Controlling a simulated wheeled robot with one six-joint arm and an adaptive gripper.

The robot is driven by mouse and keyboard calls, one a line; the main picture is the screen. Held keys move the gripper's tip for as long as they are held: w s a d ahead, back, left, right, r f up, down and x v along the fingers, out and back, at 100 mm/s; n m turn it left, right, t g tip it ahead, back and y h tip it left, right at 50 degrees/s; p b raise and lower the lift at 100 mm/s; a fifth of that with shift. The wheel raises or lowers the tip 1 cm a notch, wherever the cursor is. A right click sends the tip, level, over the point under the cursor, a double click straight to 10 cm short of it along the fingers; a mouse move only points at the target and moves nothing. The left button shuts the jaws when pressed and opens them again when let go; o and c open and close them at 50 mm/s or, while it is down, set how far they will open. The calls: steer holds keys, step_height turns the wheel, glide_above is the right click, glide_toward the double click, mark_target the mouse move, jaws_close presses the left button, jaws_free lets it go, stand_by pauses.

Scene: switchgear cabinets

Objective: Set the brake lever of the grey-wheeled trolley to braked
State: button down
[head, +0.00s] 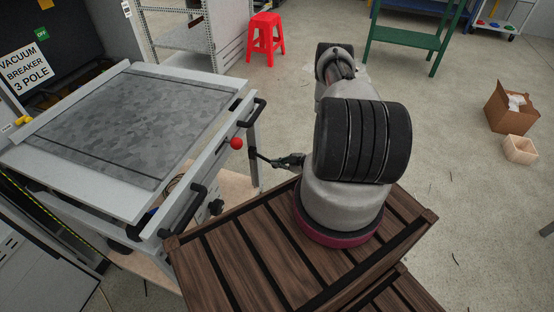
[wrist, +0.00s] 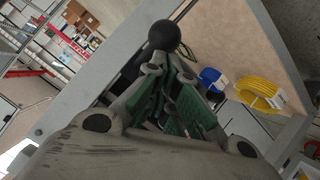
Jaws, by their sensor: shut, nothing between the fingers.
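The trolley (head: 130,130) stands at the left in the head view, with a grey metal top and black handles on its near side. Its wheels are hidden. A red ball knob (head: 236,143) sticks out at its front right corner. In the wrist view a black ball knob (wrist: 163,35) shows just beyond the tips of my gripper (wrist: 163,75), whose green-padded fingers are shut and empty. I cannot tell whether the fingers touch the knob.
A black round knob (head: 215,207) sits on the trolley's side. Blue (wrist: 212,78) and yellow (wrist: 260,92) coiled items lie on a tan board in the wrist view. A red stool (head: 265,38) and a green bench (head: 410,38) stand behind.

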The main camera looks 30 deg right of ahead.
steer(key=shift+w+a+f, duration=0.1)
steer(key=shift+f, duration=1.5)
